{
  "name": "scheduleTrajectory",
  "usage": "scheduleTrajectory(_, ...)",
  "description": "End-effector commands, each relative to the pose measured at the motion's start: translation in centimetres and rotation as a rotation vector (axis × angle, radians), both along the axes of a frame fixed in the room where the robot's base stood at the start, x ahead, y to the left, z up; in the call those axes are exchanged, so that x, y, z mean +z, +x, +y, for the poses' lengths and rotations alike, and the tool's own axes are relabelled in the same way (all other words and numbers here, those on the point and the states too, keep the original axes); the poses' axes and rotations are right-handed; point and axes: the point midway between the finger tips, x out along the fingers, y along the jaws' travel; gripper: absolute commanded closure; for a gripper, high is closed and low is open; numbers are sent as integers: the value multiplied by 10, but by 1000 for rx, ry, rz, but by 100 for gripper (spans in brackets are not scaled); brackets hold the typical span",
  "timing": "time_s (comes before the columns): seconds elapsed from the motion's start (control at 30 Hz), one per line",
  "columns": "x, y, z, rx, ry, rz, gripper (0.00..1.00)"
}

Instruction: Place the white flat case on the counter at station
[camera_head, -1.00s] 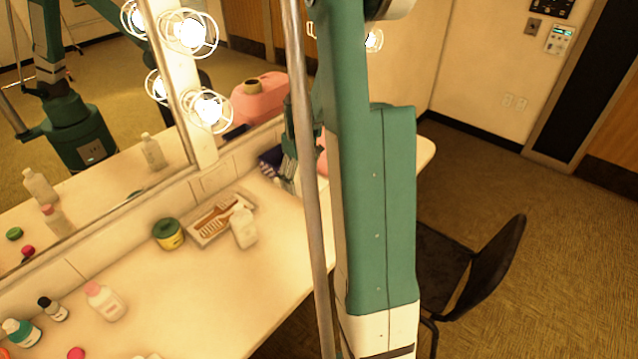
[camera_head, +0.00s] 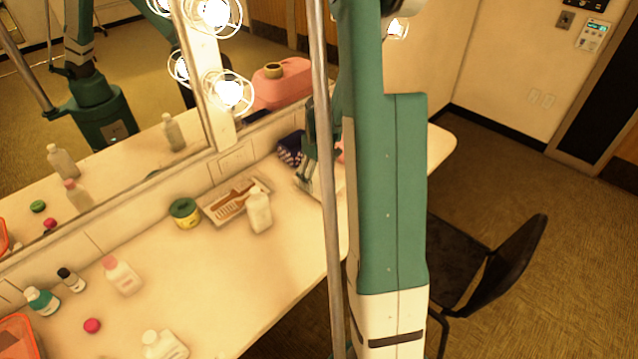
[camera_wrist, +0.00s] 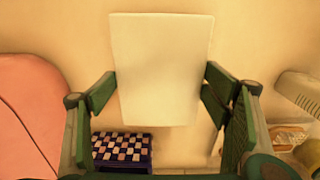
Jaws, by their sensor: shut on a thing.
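The white flat case (camera_wrist: 162,70) is held between the two green fingers of my gripper (camera_wrist: 160,92) in the wrist view. It stands out beyond the fingertips, its broad face toward the camera. In the head view my gripper (camera_head: 311,160) is over the far part of the counter (camera_head: 250,285), near the mirror wall. A pale piece of the case (camera_head: 304,182) shows below the fingers; my arm hides much of that area. I cannot tell whether the case touches the counter.
A dark checkered box (camera_head: 291,149) is close beside my gripper. A tray with a comb (camera_head: 236,200), a white bottle (camera_head: 260,211) and a green-yellow tin (camera_head: 185,213) stand to its left. Several bottles are nearer left. A dark chair (camera_head: 490,270) stands right of the counter.

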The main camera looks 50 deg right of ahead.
Motion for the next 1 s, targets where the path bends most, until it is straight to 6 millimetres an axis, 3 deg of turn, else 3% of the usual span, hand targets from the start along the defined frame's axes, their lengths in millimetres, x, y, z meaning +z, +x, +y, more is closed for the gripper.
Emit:
scheduleTrajectory(0.23,-25,0,0,0,0,0,40)
scheduleTrajectory(0.77,-32,0,0,0,0,0,40)
scheduleTrajectory(0.8,-31,0,0,0,0,0,20)
scheduleTrajectory(0.9,-31,0,0,0,0,0,9)
scheduleTrajectory(1.0,-31,0,0,0,0,0,9)
